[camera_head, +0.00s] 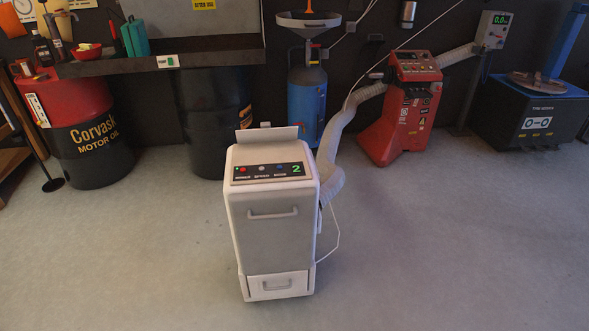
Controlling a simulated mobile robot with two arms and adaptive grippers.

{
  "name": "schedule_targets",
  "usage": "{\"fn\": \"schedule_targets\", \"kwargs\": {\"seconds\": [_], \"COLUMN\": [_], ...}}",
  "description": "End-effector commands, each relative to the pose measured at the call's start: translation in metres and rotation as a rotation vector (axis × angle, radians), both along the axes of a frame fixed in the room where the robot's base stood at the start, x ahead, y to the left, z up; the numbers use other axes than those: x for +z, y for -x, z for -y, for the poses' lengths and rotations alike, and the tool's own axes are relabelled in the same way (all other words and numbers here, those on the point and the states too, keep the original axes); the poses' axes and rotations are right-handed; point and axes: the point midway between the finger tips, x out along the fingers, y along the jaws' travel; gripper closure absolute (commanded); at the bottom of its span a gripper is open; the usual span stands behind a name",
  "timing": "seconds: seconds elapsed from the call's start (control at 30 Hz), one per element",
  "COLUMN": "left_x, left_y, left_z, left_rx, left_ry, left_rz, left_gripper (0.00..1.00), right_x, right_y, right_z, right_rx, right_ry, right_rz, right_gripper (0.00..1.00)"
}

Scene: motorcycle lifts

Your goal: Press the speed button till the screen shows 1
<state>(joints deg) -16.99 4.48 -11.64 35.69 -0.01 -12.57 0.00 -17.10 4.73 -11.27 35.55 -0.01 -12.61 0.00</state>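A white-grey box-shaped machine (270,235) stands upright on the floor in the middle of the head view. Its top carries a black control panel (268,172). A small screen (296,169) at the panel's right end shows a green 2. Left of it are a red button (242,170), a pale button (261,168) and a bluish button (279,167), each with a label below; the middle label seems to read SPEED, but the print is small. Neither of my grippers is in view.
A corrugated hose (333,150) runs from behind the machine to a red machine (405,105). A thin white cable (337,235) hangs at its right side. Oil drums (90,150) and a blue tank (306,105) stand along the back wall. The floor (440,250) around the front is clear.

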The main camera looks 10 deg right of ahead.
Motion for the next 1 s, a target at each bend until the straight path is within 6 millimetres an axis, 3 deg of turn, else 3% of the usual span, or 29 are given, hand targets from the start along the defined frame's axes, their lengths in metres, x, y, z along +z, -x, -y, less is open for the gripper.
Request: {"fn": "schedule_targets", "kwargs": {"seconds": [0.33,0.37,0.5,1.0], "left_x": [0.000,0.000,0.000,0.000], "left_y": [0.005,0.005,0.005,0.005], "left_z": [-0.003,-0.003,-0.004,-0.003], "left_rx": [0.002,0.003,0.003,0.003], "left_ry": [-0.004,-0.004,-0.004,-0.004], "left_rz": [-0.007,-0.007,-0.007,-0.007], "left_gripper": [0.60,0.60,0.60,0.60], "right_x": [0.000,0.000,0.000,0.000], "right_y": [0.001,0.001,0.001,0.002], "right_z": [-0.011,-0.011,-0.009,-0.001], "right_rx": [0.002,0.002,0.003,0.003], "right_ry": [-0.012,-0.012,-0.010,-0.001], "right_rz": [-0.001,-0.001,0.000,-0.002], "right_gripper": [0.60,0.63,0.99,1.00]}}
